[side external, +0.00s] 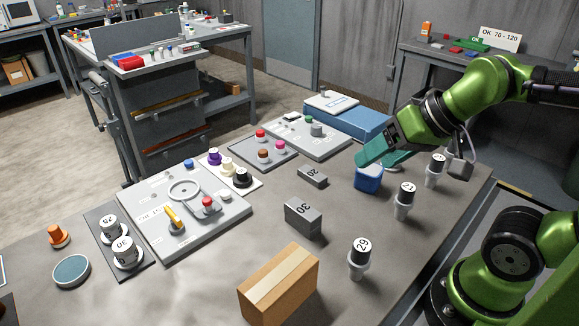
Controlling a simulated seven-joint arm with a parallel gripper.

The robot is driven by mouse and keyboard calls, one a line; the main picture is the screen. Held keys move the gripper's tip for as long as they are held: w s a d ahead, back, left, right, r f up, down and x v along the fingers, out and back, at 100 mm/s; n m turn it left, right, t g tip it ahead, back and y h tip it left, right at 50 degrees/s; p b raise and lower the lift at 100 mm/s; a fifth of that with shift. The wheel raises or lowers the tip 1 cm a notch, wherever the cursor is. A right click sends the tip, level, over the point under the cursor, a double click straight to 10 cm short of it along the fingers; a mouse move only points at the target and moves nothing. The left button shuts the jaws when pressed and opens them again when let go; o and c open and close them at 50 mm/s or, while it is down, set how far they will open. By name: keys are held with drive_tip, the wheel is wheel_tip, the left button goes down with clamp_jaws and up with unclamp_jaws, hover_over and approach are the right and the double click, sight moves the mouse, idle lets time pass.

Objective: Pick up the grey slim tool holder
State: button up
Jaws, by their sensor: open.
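Several grey tool holders with numbered white-and-black tops stand upright on the table. Three of them are in a row on the right: one marked 29 (359,259) at the front, one marked 21 (404,201) in the middle, and another (434,170) further back. I cannot tell for sure which is the slim one. My gripper (372,163), with teal fingers, is open and empty. It appears above or just behind a small blue container (368,180), left of the back two holders. Whether it touches the container is unclear.
A cardboard box (279,287) stands at the front. Grey numbered blocks (303,217) lie mid-table. Two more numbered holders (124,250) stand on a dark plate at left.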

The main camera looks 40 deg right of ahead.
drive_tip(key=shift+o, duration=0.2)
wheel_tip(320, 180, up, 3)
drive_tip(key=m+g+h, duration=0.2)
drive_tip(key=m+g, duration=0.5)
drive_tip(key=m, duration=2.2)
hover_over(409, 187)
wheel_tip(409, 187, down, 12)
drive_tip(key=shift+w+d+r, duration=0.1)
drive_tip(key=shift+d+r, duration=0.05)
drive_tip(key=shift+r, duration=0.05)
drive_tip(key=shift+f, duration=2.7)
drive_tip(key=shift+c, duration=0.3)
